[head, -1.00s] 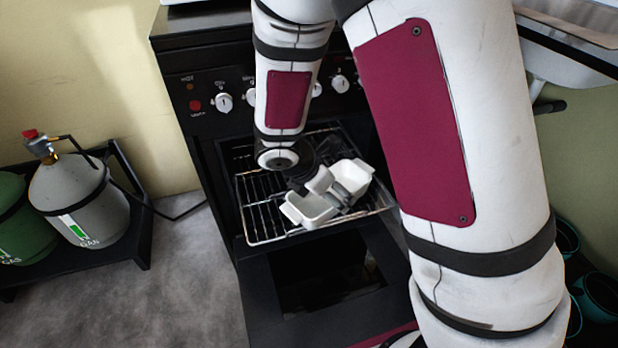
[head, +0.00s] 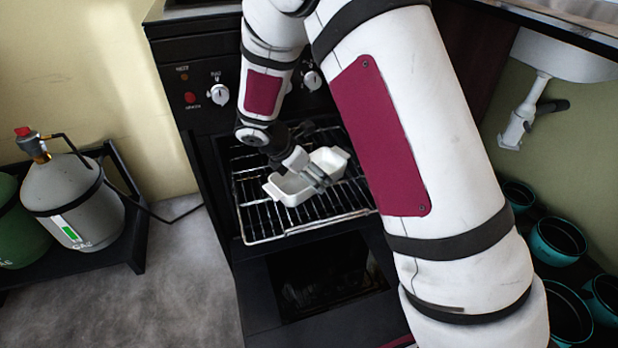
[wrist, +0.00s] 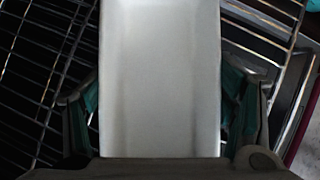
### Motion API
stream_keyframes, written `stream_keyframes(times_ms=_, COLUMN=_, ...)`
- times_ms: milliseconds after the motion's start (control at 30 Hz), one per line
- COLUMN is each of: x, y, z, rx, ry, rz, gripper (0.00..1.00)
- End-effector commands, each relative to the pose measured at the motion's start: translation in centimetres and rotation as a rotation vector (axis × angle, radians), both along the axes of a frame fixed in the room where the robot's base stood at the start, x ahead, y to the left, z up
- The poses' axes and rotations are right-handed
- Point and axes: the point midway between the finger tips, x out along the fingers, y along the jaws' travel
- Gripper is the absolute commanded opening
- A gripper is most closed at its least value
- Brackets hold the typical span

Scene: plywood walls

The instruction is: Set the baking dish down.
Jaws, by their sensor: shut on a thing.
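The white baking dish (head: 286,190) is rectangular with small end handles. In the head view it is at the pulled-out wire oven rack (head: 258,231), above or on its bars; I cannot tell whether it touches them. My gripper (head: 318,176) is shut on the dish, reaching in from above at its middle. In the wrist view the dish (wrist: 160,75) fills the centre between the two teal-padded fingers, and the rack bars (wrist: 45,75) show on both sides. Part of the dish is hidden behind the fingers.
The oven door (head: 325,280) hangs open below the rack. The stove's knobs (head: 219,94) are close behind my arm. Gas cylinders (head: 75,200) stand on a low black stand at left. Teal pots (head: 557,240) sit at lower right. Bare rack shows around the dish.

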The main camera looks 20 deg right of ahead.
Motion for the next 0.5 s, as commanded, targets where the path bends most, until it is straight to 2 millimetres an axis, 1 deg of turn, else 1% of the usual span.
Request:
stream_keyframes(times_ms=367, x=0.07, y=0.0, z=-0.3, rx=0.0, ry=-0.003, rz=-0.001, gripper=0.24)
stream_keyframes(times_ms=400, x=0.04, y=0.03, z=-0.41, rx=0.001, ry=-0.003, rz=-0.001, gripper=0.8)
stream_keyframes(times_ms=467, x=0.04, y=0.02, z=-0.35, rx=0.001, ry=-0.003, rz=-0.001, gripper=0.93)
stream_keyframes(times_ms=500, x=0.04, y=0.02, z=-0.35, rx=0.001, ry=-0.003, rz=-0.001, gripper=0.97)
